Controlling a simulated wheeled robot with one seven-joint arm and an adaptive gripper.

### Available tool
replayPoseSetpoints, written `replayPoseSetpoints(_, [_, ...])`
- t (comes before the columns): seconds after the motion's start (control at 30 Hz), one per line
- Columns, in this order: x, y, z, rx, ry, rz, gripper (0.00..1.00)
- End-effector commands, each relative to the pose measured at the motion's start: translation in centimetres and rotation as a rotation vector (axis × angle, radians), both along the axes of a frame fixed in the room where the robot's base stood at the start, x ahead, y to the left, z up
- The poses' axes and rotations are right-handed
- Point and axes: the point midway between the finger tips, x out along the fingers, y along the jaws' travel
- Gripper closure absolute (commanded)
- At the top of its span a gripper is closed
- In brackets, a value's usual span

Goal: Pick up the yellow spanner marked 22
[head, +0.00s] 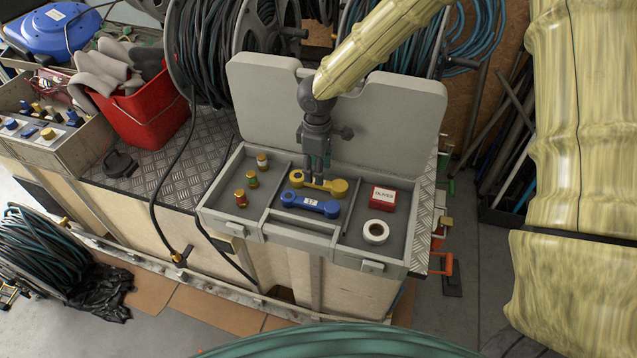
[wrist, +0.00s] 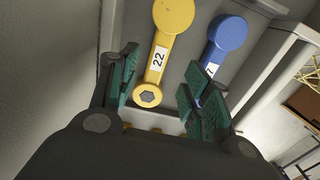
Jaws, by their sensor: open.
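The yellow spanner (head: 333,187) lies in the middle compartment of the open grey case (head: 408,254), its 22 label readable in the wrist view (wrist: 158,60). A blue spanner (head: 311,204) lies beside it, nearer the case's front edge; its label is partly hidden in the wrist view (wrist: 226,38). My gripper (head: 317,178) points down over the yellow spanner. In the wrist view my gripper (wrist: 161,68) is open and empty, its green-padded fingers on either side of the yellow shank. The right finger overlaps the blue spanner in that view. Whether anything touches is unclear.
The left compartment holds brass-topped fittings (head: 252,179). The right one holds a red box (head: 382,199) and a white tape roll (head: 376,231). The raised lid (head: 400,125) stands behind my gripper. A red bucket (head: 147,110) and hose reels (head: 215,45) stand around the case.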

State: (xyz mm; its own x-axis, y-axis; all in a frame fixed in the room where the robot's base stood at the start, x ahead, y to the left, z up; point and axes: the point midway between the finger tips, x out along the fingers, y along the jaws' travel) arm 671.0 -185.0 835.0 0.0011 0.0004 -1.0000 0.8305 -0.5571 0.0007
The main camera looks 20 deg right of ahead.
Motion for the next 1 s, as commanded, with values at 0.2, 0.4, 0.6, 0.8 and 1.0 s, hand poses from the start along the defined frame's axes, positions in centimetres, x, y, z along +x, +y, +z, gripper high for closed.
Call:
replayPoseSetpoints(0.2, [0.0,-0.3,-1.6,0.001,0.003,-0.002,0.52])
replayPoseSetpoints(0.4, [0.1,-0.5,-3.6,-0.001,0.003,-0.002,0.52])
replayPoseSetpoints(0.6, [0.2,-0.5,-4.9,0.000,0.000,-0.003,0.52])
replayPoseSetpoints(0.8, [0.2,-0.5,-5.1,0.000,0.000,-0.003,0.52])
replayPoseSetpoints(1.0, [0.2,-0.5,-5.1,0.000,0.000,-0.003,0.72])
